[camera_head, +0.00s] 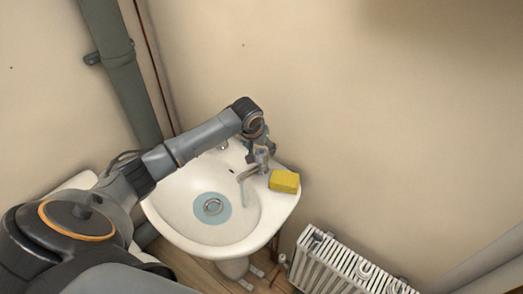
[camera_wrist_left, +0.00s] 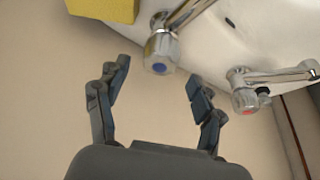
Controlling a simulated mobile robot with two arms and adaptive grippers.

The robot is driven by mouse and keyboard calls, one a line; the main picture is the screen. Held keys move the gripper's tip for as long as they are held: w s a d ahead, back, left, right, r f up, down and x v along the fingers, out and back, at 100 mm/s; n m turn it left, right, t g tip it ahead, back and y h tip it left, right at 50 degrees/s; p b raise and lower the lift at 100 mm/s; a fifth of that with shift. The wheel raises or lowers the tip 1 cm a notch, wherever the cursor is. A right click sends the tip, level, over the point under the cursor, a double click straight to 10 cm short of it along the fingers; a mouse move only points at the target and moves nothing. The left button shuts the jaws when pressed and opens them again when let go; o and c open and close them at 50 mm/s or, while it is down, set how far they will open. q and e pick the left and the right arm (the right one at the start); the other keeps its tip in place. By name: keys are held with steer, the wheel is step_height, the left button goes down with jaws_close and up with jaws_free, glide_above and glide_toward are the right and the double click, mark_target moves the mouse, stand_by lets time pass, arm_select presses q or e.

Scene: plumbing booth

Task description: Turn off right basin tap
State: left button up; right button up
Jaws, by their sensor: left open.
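The right basin tap (camera_head: 252,172) is a chrome tap at the right back of the white basin (camera_head: 283,206), with a thin bluish stream below its spout. In the left wrist view its round knob with a blue mark (camera_wrist_left: 162,54) lies just ahead of my left gripper (camera_wrist_left: 158,74). The two fingers are apart with nothing between them, and the knob is centred a little beyond their tips. In the head view my left gripper (camera_head: 263,146) hangs over the tap and partly hides it. My right gripper is out of view.
A yellow sponge (camera_head: 284,181) lies on the basin rim beside the tap. A second tap, with a red mark (camera_wrist_left: 244,101), stands to the other side. Bluish water surrounds the drain (camera_head: 212,207). A white radiator (camera_head: 345,268) stands at lower right; the wall is close behind.

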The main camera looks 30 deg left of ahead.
mark_target(261, 152)
arm_select(q)
steer(key=shift+x, duration=1.95)
steer(key=c, duration=1.2)
